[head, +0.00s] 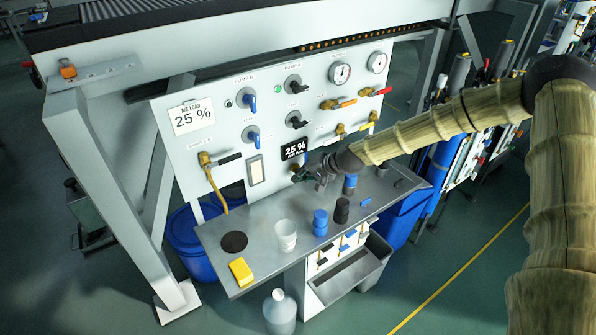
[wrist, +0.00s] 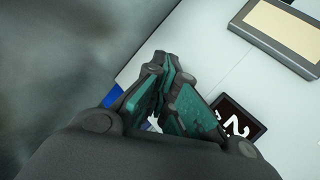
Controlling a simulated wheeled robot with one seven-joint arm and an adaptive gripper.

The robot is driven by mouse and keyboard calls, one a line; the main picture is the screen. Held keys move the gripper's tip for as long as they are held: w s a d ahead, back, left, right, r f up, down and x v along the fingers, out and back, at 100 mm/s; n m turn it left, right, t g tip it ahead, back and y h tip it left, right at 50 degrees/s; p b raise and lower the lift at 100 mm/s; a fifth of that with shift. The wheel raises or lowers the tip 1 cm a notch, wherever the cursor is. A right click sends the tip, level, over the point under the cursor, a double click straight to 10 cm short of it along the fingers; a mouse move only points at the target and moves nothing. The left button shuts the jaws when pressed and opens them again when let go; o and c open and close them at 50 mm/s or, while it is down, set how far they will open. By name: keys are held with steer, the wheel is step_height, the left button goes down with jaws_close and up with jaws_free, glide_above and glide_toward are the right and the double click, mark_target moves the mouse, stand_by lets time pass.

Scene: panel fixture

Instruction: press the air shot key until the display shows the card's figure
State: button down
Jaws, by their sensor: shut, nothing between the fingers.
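The card (head: 191,116) at the upper left of the panel reads "AIR LOAD 25 %". The dark display (head: 294,149) at the panel's lower middle reads "25 %", with a smaller line below that I cannot read surely. My gripper (head: 318,176) is shut and empty, just below and right of the display, close to the panel. In the wrist view my gripper (wrist: 165,65) has its fingertips together before the white panel, and the display (wrist: 241,115) is partly hidden behind a finger. I cannot make out the air shot key; my gripper may cover it. Contact is not clear.
The panel (head: 222,141) carries several knobs, valves and gauges. A beige plate (head: 256,170) is left of the display. The shelf (head: 262,229) below holds a yellow sponge (head: 241,271), a white cup (head: 286,235), blue pieces (head: 320,222) and a dark disc (head: 234,242).

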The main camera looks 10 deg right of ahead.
steer(key=shift+s, duration=0.1)
steer(key=shift+s+d, duration=0.35)
steer(key=shift+s, duration=0.45)
steer(key=shift+s+d+p, duration=0.1)
steer(key=shift+s+d, duration=0.2)
steer(key=shift+s, duration=0.5)
steer(key=shift+s+d+p, duration=0.1)
steer(key=shift+s+d, duration=0.15)
steer(key=shift+s, duration=0.55)
steer(key=shift+s+d+p, duration=0.1)
steer(key=shift+s+d, duration=0.2)
steer(key=shift+s, duration=0.5)
